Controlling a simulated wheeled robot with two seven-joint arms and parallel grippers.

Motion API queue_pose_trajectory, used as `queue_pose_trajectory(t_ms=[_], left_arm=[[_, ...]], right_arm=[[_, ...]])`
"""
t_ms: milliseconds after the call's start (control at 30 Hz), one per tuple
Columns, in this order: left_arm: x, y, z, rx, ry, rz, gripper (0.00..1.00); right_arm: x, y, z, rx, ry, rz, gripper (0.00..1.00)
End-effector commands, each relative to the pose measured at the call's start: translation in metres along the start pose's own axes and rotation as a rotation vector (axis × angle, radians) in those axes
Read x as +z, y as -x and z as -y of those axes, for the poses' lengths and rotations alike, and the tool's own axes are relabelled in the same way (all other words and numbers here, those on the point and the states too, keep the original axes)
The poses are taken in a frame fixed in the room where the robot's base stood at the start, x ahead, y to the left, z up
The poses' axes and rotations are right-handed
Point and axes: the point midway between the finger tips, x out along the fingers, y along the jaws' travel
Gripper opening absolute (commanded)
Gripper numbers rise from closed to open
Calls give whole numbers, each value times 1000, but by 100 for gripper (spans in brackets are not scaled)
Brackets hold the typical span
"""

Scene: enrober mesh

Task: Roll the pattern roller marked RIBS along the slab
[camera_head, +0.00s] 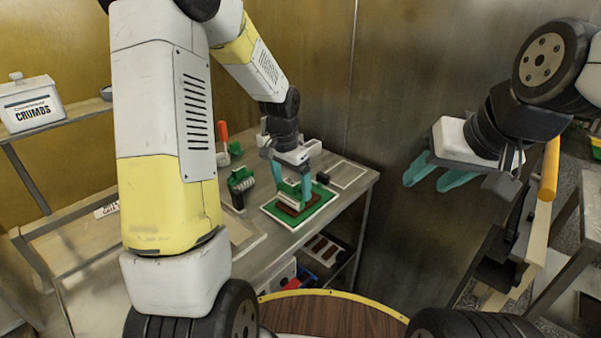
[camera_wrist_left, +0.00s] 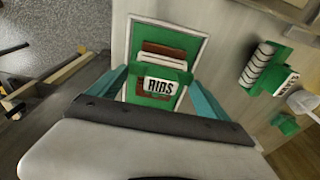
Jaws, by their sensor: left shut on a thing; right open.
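The pattern roller marked RIBS (camera_wrist_left: 158,86) shows in the left wrist view with its label between my left gripper's teal fingers. In the head view the roller (camera_head: 291,197) is at the brown slab (camera_head: 300,208) on a green mat (camera_head: 322,205). I cannot tell whether it touches the slab. My left gripper (camera_head: 292,184) is shut on the roller, and its fingers hide part of it. The slab also shows in the left wrist view (camera_wrist_left: 160,48) beyond the roller. My right gripper (camera_head: 437,178) is open and empty, in the air right of the table.
Another green-framed roller (camera_head: 241,181) stands left of the mat, with an orange-handled tool (camera_head: 224,137) behind it. A pale framed panel (camera_head: 346,175) lies right of the mat. A box marked CRUMBS (camera_head: 32,103) sits on the left shelf. A metal wall stands close behind the table.

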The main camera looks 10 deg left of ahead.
Motion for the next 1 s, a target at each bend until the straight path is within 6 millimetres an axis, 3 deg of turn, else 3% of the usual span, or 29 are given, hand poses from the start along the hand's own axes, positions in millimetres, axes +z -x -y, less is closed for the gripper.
queue_pose_trajectory(t_ms=[1000], left_arm=[[12, 1, 0, 0, 0, 1, 53]], right_arm=[[0, 0, 0, 0, 0, 0, 45]])
